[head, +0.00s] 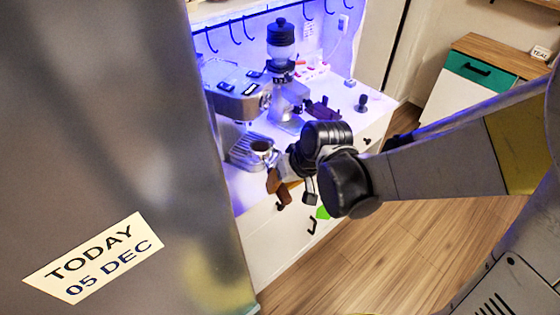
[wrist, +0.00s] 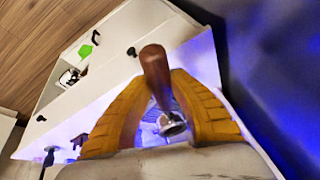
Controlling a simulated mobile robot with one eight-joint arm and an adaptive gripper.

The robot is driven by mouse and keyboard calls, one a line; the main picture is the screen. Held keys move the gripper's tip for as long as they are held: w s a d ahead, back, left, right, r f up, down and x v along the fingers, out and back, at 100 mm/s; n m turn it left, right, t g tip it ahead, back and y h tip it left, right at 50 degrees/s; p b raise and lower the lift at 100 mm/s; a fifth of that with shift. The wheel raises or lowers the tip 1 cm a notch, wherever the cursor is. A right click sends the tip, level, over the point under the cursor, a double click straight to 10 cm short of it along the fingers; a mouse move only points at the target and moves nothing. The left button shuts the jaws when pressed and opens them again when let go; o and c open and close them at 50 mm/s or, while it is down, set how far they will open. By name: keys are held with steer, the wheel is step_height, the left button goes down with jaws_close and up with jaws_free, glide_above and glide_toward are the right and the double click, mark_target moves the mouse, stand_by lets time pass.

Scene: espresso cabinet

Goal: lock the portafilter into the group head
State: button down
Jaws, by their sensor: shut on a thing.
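The portafilter shows a brown handle (wrist: 155,68) and a metal basket (wrist: 172,125) in the wrist view. My gripper (wrist: 160,88) is shut on the handle, with one orange finger on each side. In the head view my gripper (head: 279,184) is in front of the espresso machine (head: 234,88). What looks like the portafilter's round basket (head: 262,147) is over or near the drip tray (head: 242,154), below and right of the machine's upper body. The group head is under the machine's front and cannot be made out clearly. The basket looks apart from it.
A grinder (head: 281,45) stands right of the machine, with a dark tamper (head: 361,103) farther right on the white counter. A grey panel with a date label (head: 95,257) fills the head view's left. White drawers are below the counter, and the wooden floor (head: 370,255) is clear.

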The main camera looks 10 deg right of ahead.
mark_target(260, 150)
steer(key=shift+s+d, duration=0.1)
steer(key=shift+s, duration=0.05)
steer(key=shift+w+a+b, duration=0.4)
steer(key=shift+w+a, duration=0.25)
steer(key=shift+w, duration=1.6)
steer(key=shift+w+a+b, duration=0.45)
steer(key=shift+w+a, duration=0.2)
steer(key=shift+w, duration=1.6)
steer(key=shift+w+a+b, duration=0.4)
steer(key=shift+w+a, duration=0.25)
steer(key=shift+w, duration=1.6)
steer(key=shift+r, duration=0.45)
steer(key=shift+r+p, duration=0.35)
steer(key=shift+p, duration=0.1)
steer(key=shift+r+p, duration=0.3)
steer(key=shift+r, duration=0.15)
steer(key=shift+r+p, duration=0.3)
steer(key=shift+r, duration=0.1)
